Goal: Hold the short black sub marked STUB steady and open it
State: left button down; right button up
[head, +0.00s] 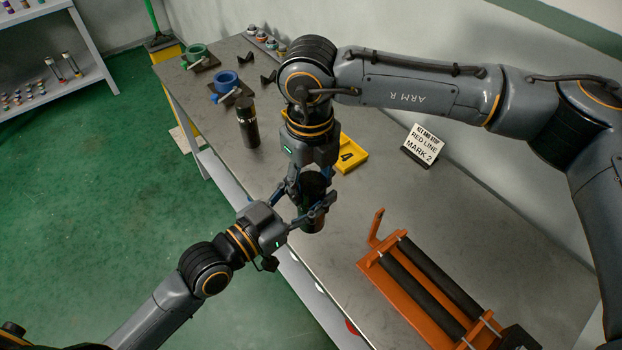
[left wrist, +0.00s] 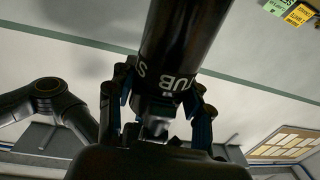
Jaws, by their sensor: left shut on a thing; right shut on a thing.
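The short black sub (head: 313,222) is near the front edge of the bench, roughly upright between my two grippers. In the left wrist view the sub (left wrist: 185,45) shows white letters reading STUB. My left gripper (head: 312,211) comes from the front left and is shut around its lower part. My right gripper (head: 312,183) comes down from above and is shut on its upper part. The fingers and right wrist hide much of the sub. I cannot tell whether the sub touches the bench or whether its joint has turned.
Another black cylinder (head: 247,122) stands to the left, near a blue vise (head: 226,83) and a green vise (head: 197,55). A yellow tray (head: 352,158) marked 4 lies behind my right gripper. A RED LINE MARK 2 sign (head: 423,144) and an orange roller rack (head: 408,305) are right.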

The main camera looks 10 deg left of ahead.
jog(key=n, duration=0.3)
jog(key=shift+w+d, duration=0.1)
jog(key=o, duration=1.3)
jog(key=shift+c, duration=0.2)
jog(key=shift+r, duration=2.4)
jog(key=shift+c, duration=0.3)
notch_tip(320, 180, up, 3)
jog(key=m, duration=0.2)
jog(key=shift+m, duration=0.4)
jog(key=shift+f, duration=3.9)
